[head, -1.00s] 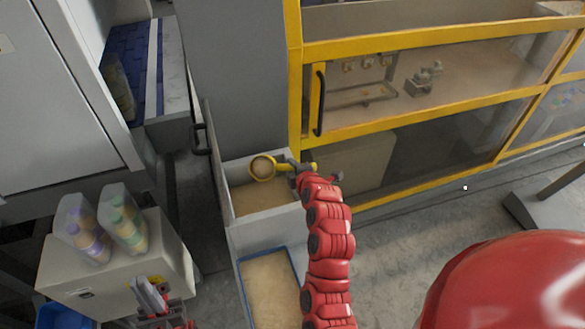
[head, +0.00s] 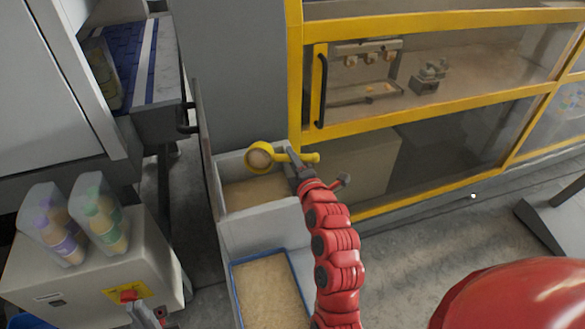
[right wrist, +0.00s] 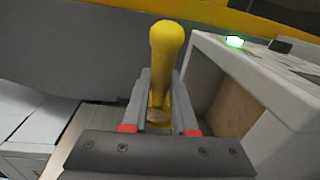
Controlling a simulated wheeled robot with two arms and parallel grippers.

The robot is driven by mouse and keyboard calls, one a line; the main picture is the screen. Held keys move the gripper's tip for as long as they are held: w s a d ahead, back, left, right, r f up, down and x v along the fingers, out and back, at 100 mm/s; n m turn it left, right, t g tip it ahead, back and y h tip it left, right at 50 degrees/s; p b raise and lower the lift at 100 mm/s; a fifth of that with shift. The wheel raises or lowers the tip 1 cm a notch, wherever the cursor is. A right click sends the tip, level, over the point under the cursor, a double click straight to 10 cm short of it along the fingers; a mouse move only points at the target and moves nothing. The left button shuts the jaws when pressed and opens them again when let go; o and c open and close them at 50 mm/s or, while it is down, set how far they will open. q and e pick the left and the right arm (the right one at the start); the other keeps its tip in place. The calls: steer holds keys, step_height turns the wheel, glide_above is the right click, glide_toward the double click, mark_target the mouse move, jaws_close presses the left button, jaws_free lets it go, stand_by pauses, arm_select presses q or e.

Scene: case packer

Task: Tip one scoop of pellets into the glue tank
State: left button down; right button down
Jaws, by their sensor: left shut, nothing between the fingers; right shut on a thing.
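My right gripper (head: 297,162) is shut on the handle of the yellow scoop (head: 286,156). The handle also shows upright between the fingers in the right wrist view (right wrist: 166,60). The scoop's round bowl looks filled with tan pellets and is held roughly level above the back of the open glue tank (head: 232,218), which has tan material inside. A blue-rimmed pellet bin (head: 238,290) full of tan pellets stands in front of the tank.
A lid with a black handle (head: 190,118) stands raised left of the tank. A yellow-framed glazed enclosure (head: 430,110) rises behind and right. A cream cabinet (head: 90,280) carrying bottles in clear packs (head: 100,215) is at left. A green light (right wrist: 234,41) glows in the right wrist view.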

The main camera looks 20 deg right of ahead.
steer(key=shift+f+n+t+y+b, duration=0.35)
steer(key=shift+t+b, duration=0.35)
steer(key=shift+b, duration=1.75)
steer(key=shift+f+n+t+y+b, duration=0.15)
steer(key=shift+n+t+b, duration=0.45)
steer(key=shift+b, duration=1.9)
steer(key=shift+f+n+t+y+b, duration=0.25)
steer(key=shift+t+b, duration=0.55)
steer(key=shift+b, duration=1.65)
steer(key=shift+r+b, duration=0.1)
steer(key=shift+b, duration=0.4)
steer(key=shift+s+r+t, duration=0.1)
steer(key=shift+r+t, duration=0.05)
steer(key=shift+t, duration=0.15)
